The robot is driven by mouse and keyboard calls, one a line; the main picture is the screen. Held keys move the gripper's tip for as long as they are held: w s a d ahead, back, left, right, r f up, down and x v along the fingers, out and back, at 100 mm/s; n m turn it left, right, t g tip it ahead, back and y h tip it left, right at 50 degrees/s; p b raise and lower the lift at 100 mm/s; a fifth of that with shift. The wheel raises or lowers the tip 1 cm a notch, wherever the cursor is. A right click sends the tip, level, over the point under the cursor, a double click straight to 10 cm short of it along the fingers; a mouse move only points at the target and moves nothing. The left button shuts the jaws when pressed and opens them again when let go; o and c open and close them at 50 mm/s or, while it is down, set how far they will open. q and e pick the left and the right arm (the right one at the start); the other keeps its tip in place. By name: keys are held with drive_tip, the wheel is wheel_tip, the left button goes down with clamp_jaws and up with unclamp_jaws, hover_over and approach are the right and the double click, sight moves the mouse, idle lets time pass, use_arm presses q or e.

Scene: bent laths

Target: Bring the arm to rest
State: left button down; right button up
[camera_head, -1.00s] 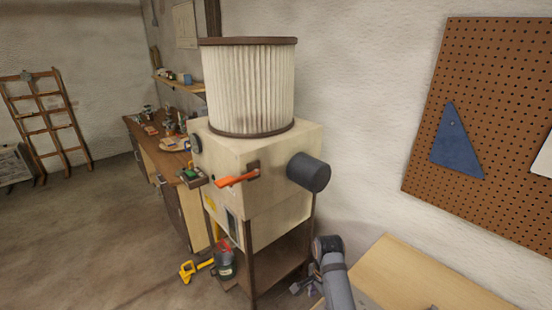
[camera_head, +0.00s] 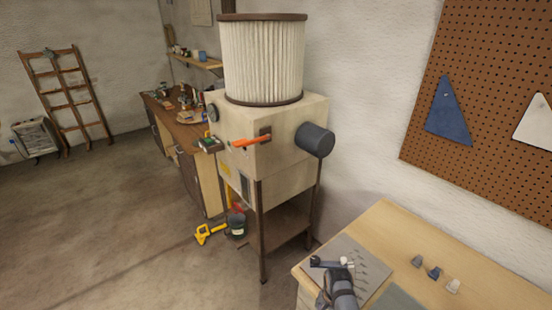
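One arm of mine shows at the bottom, right of centre. I take it to be the left one. Its dark and light end part (camera_head: 331,264) is above the front left of the light wooden table (camera_head: 410,228), over or near a grey board (camera_head: 345,246) with several small dark pins. The fingers are too small and foreshortened to tell open from shut, and I see nothing clearly held. My other gripper is out of view.
Three small blocks (camera_head: 435,272) stand on the table. A beige machine (camera_head: 262,140) with a pleated filter (camera_head: 264,60) and a dark cylinder (camera_head: 315,140) stands left of it. A pegboard (camera_head: 500,100) hangs at right. Open floor (camera_head: 120,230) lies left.

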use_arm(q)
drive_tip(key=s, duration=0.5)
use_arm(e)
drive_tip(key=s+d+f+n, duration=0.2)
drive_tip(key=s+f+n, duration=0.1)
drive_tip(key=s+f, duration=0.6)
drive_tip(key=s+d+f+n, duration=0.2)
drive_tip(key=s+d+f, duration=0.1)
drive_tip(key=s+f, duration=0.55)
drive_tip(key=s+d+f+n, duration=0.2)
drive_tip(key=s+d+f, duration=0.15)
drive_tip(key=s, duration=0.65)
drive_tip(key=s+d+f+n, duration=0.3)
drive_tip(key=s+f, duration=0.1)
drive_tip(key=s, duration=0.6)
use_arm(q)
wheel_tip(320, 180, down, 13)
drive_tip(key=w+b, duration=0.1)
drive_tip(key=b, duration=1.2)
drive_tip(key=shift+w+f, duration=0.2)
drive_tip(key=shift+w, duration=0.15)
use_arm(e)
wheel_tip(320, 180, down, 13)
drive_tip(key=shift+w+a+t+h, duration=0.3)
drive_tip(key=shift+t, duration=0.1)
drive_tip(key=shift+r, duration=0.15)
